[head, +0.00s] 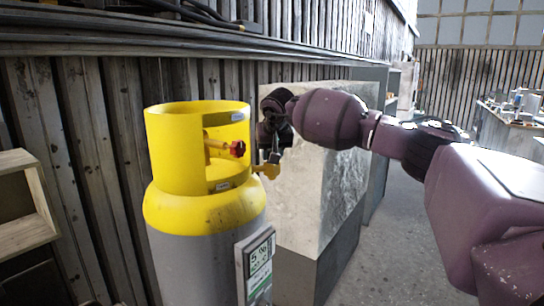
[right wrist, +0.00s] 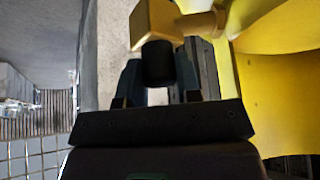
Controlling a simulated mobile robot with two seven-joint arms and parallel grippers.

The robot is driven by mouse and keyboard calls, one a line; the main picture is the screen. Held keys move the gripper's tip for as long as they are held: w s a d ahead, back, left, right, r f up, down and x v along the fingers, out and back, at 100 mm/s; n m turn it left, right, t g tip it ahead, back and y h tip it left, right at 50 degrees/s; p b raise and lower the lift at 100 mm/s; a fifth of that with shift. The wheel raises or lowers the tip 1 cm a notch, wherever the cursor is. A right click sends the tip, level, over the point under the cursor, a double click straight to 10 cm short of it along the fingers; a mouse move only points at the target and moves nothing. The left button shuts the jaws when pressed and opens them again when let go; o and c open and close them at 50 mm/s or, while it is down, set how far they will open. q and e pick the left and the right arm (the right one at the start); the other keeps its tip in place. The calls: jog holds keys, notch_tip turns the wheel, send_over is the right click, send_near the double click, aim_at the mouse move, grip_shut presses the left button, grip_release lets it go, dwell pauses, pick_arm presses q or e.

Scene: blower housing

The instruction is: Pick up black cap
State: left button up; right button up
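The black cap (right wrist: 158,62) sits at the end of a yellow valve fitting (right wrist: 158,22) in the right wrist view. My right gripper (right wrist: 160,75) has one finger on each side of the cap, and both look pressed against it. In the head view my right gripper (head: 272,150) is beside the yellow valve outlet (head: 268,170), on the right of the tank's yellow collar. The cap is too small or hidden to make out there. My left gripper is not in view.
The grey and yellow gas tank (head: 205,240) stands close by, with a red valve knob (head: 237,149) inside its collar and a display box (head: 256,266) in front. A large pale block (head: 310,215) is behind. A wooden shelf (head: 25,205) stands at left. Open floor (head: 385,265) lies right.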

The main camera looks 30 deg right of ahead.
jog(key=c, duration=0.3)
notch_tip(320, 180, up, 20)
dwell(0.5)
dwell(0.3)
